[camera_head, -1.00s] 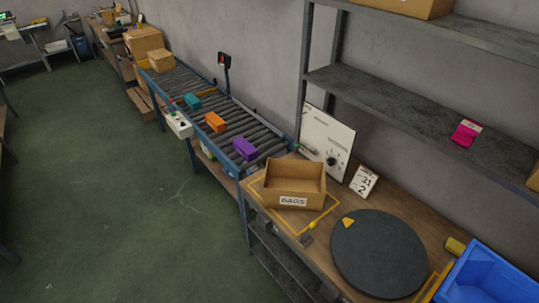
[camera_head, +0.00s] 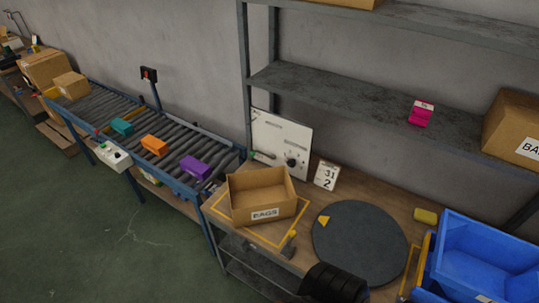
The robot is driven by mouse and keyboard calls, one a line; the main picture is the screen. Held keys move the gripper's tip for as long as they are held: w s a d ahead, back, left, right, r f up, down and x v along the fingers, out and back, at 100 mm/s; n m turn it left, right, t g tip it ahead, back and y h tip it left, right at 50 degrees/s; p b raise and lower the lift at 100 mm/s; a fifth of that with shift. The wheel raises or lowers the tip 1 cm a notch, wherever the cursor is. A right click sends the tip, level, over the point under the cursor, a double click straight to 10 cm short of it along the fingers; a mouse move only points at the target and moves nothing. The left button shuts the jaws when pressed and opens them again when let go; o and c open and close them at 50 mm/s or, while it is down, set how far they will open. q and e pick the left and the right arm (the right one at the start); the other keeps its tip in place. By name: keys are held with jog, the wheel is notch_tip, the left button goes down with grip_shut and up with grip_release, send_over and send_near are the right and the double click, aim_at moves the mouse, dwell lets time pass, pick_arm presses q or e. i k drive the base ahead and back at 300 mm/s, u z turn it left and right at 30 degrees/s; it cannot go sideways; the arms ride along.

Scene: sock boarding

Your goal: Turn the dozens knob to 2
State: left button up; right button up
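A white panel (camera_head: 278,138) stands on the wooden table against the wall. It bears a black round knob (camera_head: 291,162), which I take for the dozens knob; its setting is too small to read. A small white card (camera_head: 326,175) with "31" and "2" stands just right of the panel. A dark rounded part of my own body shows at the bottom edge, near the turntable. No gripper fingers show in the head view.
An open cardboard box marked BAGS (camera_head: 262,197) sits in front of the panel. A dark turntable (camera_head: 360,245) and a blue crate (camera_head: 485,255) are to the right. A roller conveyor (camera_head: 150,135) with coloured blocks is at left. A grey shelf (camera_head: 370,105) hangs above.

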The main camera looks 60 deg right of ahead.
aim_at(291, 163)
jog(key=z, duration=0.05)
jog(key=i, duration=3.4)
jog(key=z, duration=4.2)
jog(key=i, duration=0.45)
jog(key=u, duration=0.1)
